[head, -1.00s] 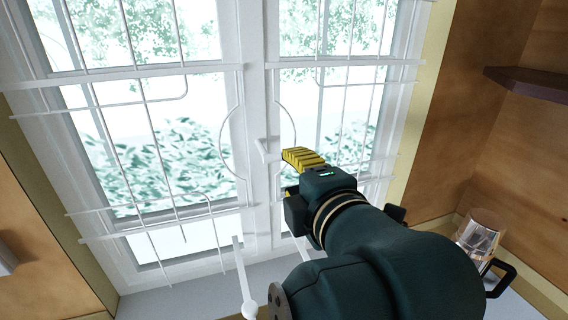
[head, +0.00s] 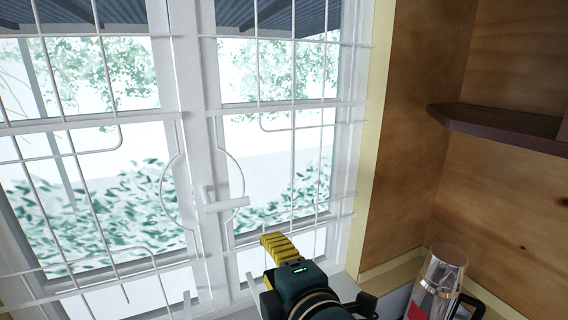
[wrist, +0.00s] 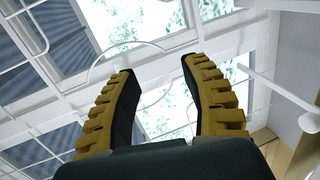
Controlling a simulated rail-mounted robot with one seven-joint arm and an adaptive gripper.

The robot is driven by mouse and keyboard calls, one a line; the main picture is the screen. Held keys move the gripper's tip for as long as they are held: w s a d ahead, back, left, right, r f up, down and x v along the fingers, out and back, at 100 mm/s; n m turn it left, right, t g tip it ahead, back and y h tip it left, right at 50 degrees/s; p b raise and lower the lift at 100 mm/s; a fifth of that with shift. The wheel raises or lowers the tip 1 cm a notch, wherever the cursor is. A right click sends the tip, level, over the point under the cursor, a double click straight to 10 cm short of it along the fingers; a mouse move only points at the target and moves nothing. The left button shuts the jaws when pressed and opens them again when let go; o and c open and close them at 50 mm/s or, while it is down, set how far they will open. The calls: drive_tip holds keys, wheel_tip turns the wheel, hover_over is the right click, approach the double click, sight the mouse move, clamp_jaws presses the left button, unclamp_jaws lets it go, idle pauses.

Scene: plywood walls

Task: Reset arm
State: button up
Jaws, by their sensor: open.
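My gripper (head: 272,262) is at the lower middle of the head view, in front of the barred window (head: 190,130). Its yellow ribbed fingers point toward the window. In the wrist view my gripper (wrist: 160,85) has its two fingers apart, with nothing between them. The window and its white bars show beyond the fingertips in that view. A white window handle (head: 222,203) sits on the middle frame, above and left of the fingers in the head view. I cannot tell how far the fingers are from the bars.
A dark shelf (head: 500,128) juts from the plywood wall (head: 500,215) on the right. The space just right of the window, below the shelf, looks open above the flask.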

drive_tip(key=s+d+r+m+t+h, duration=0.35)
drive_tip(key=s+m, duration=0.35)
drive_tip(key=m, duration=0.4)
drive_tip(key=s+d+r+m+t+h, duration=0.4)
drive_tip(key=s+m, duration=0.3)
drive_tip(key=m, duration=0.4)
wheel_tip(320, 180, up, 15)
drive_tip(key=y+p, duration=0.1)
drive_tip(key=p, duration=1.3)
drive_tip(key=shift+d+f+m+t+p, duration=0.2)
drive_tip(key=shift+d+m+t+p, duration=0.15)
drive_tip(key=shift+d, duration=0.1)
